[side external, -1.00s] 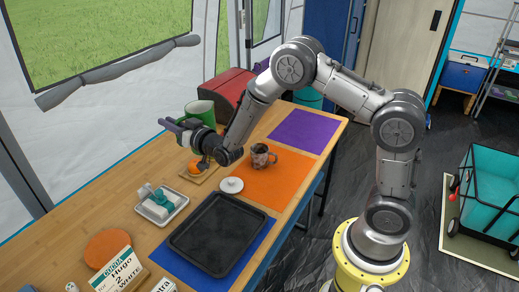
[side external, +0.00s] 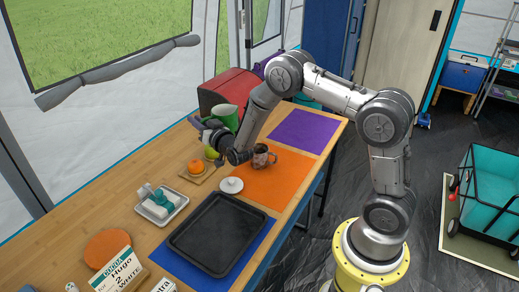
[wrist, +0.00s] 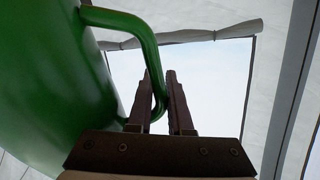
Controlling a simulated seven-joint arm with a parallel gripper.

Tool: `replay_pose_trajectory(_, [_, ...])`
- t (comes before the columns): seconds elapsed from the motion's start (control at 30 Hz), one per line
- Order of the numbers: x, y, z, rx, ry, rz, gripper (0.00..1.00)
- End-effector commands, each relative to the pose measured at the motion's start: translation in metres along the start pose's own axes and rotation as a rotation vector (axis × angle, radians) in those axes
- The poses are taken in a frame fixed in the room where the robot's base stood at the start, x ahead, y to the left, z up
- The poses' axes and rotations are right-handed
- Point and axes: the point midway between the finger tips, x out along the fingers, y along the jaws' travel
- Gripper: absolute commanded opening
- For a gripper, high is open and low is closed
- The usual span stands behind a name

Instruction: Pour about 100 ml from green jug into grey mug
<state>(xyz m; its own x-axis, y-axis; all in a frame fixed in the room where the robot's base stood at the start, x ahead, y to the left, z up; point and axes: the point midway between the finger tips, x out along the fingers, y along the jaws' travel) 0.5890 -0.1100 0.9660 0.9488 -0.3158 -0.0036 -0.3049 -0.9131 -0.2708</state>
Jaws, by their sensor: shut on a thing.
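The green jug (side external: 226,115) is in the air above the back part of the table, left of and higher than the mug in the side view. My gripper (side external: 204,124) is shut on its handle; the wrist view shows the green handle (wrist: 150,48) between the two fingers (wrist: 160,90) and the jug body (wrist: 45,70) on the left. The jug's tilt is hard to judge, and its contents are not visible. The grey-brown patterned mug (side external: 261,157) stands upright on the orange mat, partly behind my wrist, with a dark inside.
A wooden board (side external: 204,175) holds an orange (side external: 195,166) and a green fruit (side external: 211,153). A white lid-like disc (side external: 230,185) and a black tray (side external: 217,235) lie nearer. A small white tray (side external: 162,205) stands left. The purple mat (side external: 304,131) is clear.

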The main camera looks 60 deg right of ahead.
Motion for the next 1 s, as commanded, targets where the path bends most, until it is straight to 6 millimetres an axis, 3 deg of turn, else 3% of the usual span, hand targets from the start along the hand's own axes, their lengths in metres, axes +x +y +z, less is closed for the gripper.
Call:
replay_pose_trajectory(0.3, [0.001,0.016,0.058,-0.001,0.003,-0.003,0.00])
replay_pose_trajectory(0.43, [0.001,0.019,0.072,0.000,0.006,-0.004,0.00])
replay_pose_trajectory(0.63, [0.001,0.022,0.081,0.001,0.008,-0.004,0.00])
replay_pose_trajectory(1.0, [0.001,0.023,0.080,0.013,0.010,-0.005,0.00])
